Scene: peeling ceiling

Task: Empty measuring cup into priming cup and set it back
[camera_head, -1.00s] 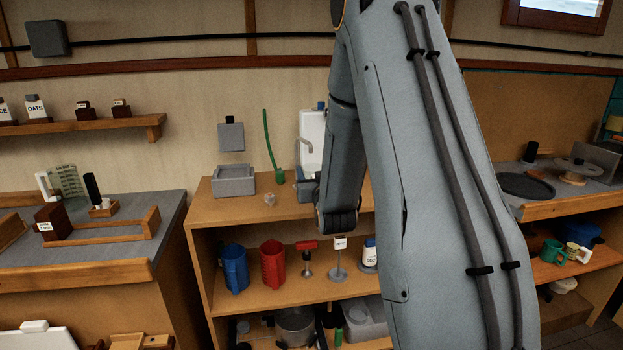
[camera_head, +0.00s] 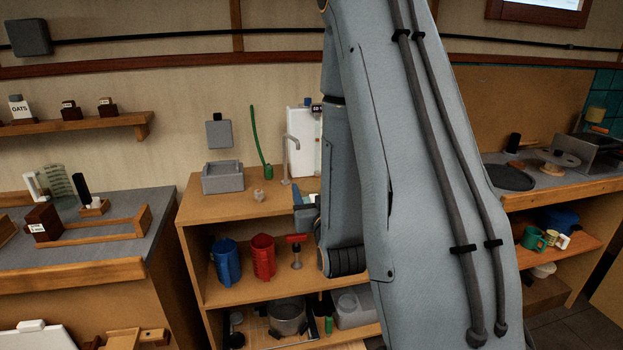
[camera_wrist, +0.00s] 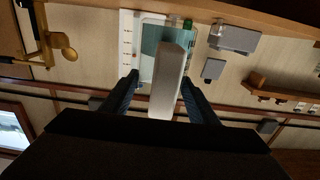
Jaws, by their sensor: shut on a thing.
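In the wrist view my gripper (camera_wrist: 160,97) has its two dark fingers on either side of a pale grey, slab-like thing (camera_wrist: 168,85) and is shut on it. Whether this is the measuring cup I cannot tell. In the head view my arm hides most of the gripper; a small blue and grey part (camera_head: 304,202) shows at the arm's left edge above the bench. A blue jug (camera_head: 227,262) and a red jug (camera_head: 263,257) stand upright on the shelf below. I cannot tell which vessel is the priming cup.
On the bench top are a grey basin (camera_head: 222,180), a small pale object (camera_head: 258,195), a green bottle with a tall stem (camera_head: 266,171) and a white panel (camera_head: 300,150). A counter (camera_head: 100,220) stands left; another (camera_head: 560,190) stands right.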

